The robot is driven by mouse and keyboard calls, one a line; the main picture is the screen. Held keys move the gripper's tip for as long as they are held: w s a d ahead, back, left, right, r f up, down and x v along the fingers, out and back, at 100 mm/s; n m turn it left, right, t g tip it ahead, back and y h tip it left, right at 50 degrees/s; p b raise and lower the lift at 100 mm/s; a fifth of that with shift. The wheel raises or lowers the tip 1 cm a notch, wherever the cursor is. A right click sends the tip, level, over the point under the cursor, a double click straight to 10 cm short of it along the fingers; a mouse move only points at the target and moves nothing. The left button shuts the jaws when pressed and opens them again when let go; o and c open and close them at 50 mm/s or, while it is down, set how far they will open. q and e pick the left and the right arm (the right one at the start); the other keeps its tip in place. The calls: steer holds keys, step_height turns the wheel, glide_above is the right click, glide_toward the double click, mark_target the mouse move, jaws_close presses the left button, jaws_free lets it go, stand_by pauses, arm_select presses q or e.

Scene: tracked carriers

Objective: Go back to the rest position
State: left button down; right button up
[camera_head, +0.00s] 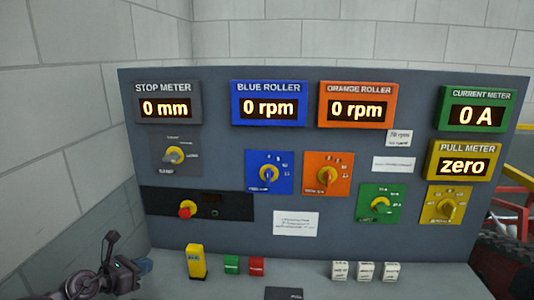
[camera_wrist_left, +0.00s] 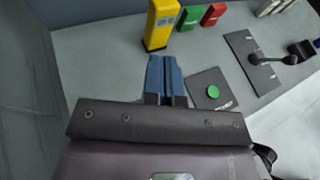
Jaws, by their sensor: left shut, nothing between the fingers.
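My left gripper (camera_head: 144,266) is at the lower left of the head view, at the left end of the desk surface, to the left of the yellow block. In the left wrist view its blue fingers (camera_wrist_left: 164,78) are together with nothing between them. They point towards the yellow block (camera_wrist_left: 161,24) and look apart from it. The yellow block also shows in the head view (camera_head: 196,261), standing upright. My right gripper is in neither view.
A grey panel (camera_head: 340,228) with meters and knobs rises behind the desk. Green (camera_head: 232,264) and red (camera_head: 257,266) blocks and several white blocks (camera_head: 365,271) stand on the desk. A green button (camera_wrist_left: 213,91) and a black lever (camera_wrist_left: 288,59) are right of the fingers.

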arm_select(q)
steer(key=s+d+r+n+t, duration=0.1)
steer(key=d+r+n+t, duration=0.25)
steer(key=n, duration=0.55)
steer(key=s+f+n+g+y, duration=0.1)
steer(key=s+f+n+y, duration=0.1)
steer(key=s+f+n, duration=0.5)
steer(key=s+d+f+n+g+y+b, duration=0.1)
steer(key=s+f+n+y, duration=0.2)
steer(key=s+f+n, duration=0.4)
steer(key=s+d+f+n+g+y+b, duration=0.1)
steer(key=s+f+n, duration=0.6)
steer(key=s+n, duration=1)
steer(key=shift+f+n+g+y, duration=0.3)
steer(key=shift+n+g+y, duration=0.25)
steer(key=shift+y, duration=0.35)
